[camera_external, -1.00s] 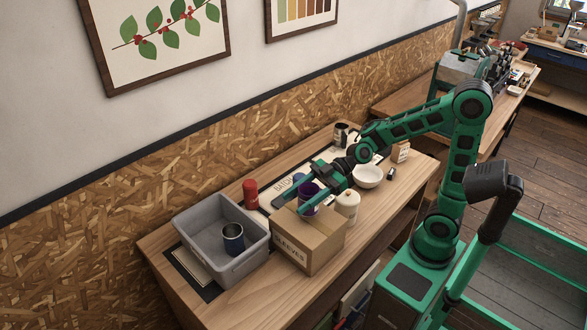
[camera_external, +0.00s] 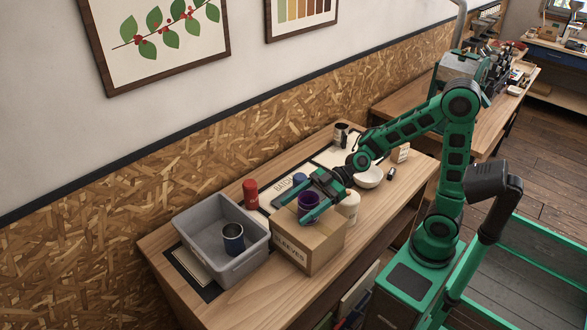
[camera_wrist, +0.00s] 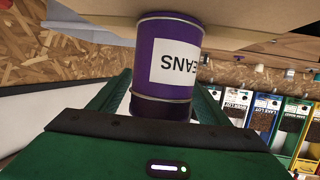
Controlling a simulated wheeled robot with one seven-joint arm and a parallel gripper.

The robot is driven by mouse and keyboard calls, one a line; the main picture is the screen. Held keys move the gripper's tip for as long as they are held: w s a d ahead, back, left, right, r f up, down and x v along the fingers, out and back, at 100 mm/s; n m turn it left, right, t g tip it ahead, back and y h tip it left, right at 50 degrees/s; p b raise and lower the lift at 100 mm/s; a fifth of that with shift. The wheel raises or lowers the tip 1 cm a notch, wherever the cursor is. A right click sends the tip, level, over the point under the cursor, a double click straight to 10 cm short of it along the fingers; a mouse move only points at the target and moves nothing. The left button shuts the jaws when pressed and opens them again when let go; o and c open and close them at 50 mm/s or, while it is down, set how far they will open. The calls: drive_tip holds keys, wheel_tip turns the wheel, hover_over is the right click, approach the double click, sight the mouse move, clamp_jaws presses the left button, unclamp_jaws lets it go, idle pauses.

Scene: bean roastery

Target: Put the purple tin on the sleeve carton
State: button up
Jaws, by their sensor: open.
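The purple tin (camera_external: 307,203) stands on top of the cardboard sleeve carton (camera_external: 318,254), near its back edge. In the wrist view the tin (camera_wrist: 148,65) appears upside down, with a white label, and its base meets the carton's surface (camera_wrist: 235,18). My gripper (camera_external: 314,207) is open, with a finger on either side of the tin. In the wrist view the gripper fingers (camera_wrist: 163,95) show apart, with a visible gap on the right side of the tin.
A red container (camera_external: 250,194), a white lidded jar (camera_external: 348,205) and a white bowl (camera_external: 368,177) stand close by.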

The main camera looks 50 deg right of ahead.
drive_tip(key=shift+r, duration=0.15)
drive_tip(key=v, duration=1.2)
